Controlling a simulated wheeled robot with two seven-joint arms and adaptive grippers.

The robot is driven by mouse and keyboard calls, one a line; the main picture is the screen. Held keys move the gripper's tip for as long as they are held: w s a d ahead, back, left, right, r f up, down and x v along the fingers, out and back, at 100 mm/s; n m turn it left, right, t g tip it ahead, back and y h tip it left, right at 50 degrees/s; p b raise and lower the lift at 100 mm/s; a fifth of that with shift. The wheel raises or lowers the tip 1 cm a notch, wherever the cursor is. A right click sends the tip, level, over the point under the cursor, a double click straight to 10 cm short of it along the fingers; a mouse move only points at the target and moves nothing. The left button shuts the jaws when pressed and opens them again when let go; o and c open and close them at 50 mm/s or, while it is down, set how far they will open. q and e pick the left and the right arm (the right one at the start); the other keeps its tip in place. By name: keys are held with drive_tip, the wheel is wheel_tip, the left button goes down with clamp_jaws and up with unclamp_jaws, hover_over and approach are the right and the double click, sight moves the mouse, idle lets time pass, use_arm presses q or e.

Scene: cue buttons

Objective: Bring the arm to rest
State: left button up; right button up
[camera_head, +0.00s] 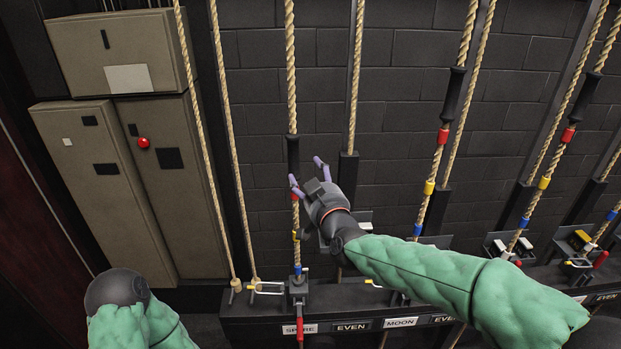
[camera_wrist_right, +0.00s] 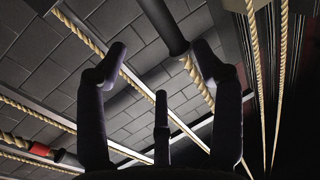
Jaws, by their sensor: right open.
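My right gripper (camera_head: 308,178) is open and empty in the head view, close to a rope with a black sleeve (camera_head: 293,155). In the right wrist view my right gripper (camera_wrist_right: 160,65) shows its dark fingers spread, with the rope and its black sleeve (camera_wrist_right: 165,25) beyond them. I cannot tell whether a finger touches the rope. My right arm (camera_head: 430,268), in a green sleeve, reaches in from the lower right. My left arm (camera_head: 125,305) shows at the lower left, and its gripper is out of view.
Several ropes with coloured bands hang before a dark block wall (camera_head: 390,110). A low dark rail (camera_head: 250,325) carries levers and labels, including EVEN (camera_head: 351,327) and MOON (camera_head: 401,322). Beige cabinets (camera_head: 100,190) with a red button (camera_head: 143,143) stand at the left.

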drive_tip(key=shift+f, duration=0.1)
idle(0.3)
drive_tip(key=s+d+f+m+g, duration=0.1)
drive_tip(key=s+d+f+g, duration=0.15)
drive_tip(key=f, duration=1.05)
drive_tip(key=s+d+f+g+h+b, duration=0.1)
drive_tip(key=s+f+g, duration=0.25)
drive_tip(key=f, duration=1.05)
drive_tip(key=s+d+f+m+g, duration=0.1)
drive_tip(key=s+f+g, duration=0.15)
drive_tip(key=f, duration=1.05)
drive_tip(key=s+f+m+g, duration=0.1)
drive_tip(key=s+f+g, duration=0.3)
drive_tip(key=s+f, duration=0.6)
drive_tip(key=s+d+f+m+g+b, duration=0.1)
drive_tip(key=s+f+g, duration=0.3)
drive_tip(key=s+f, duration=0.6)
drive_tip(key=s+m, duration=0.1)
drive_tip(key=s, duration=0.4)
drive_tip(key=shift+s+d, duration=0.15)
drive_tip(key=shift+d, duration=0.1)
drive_tip(key=shift+g, duration=0.25)
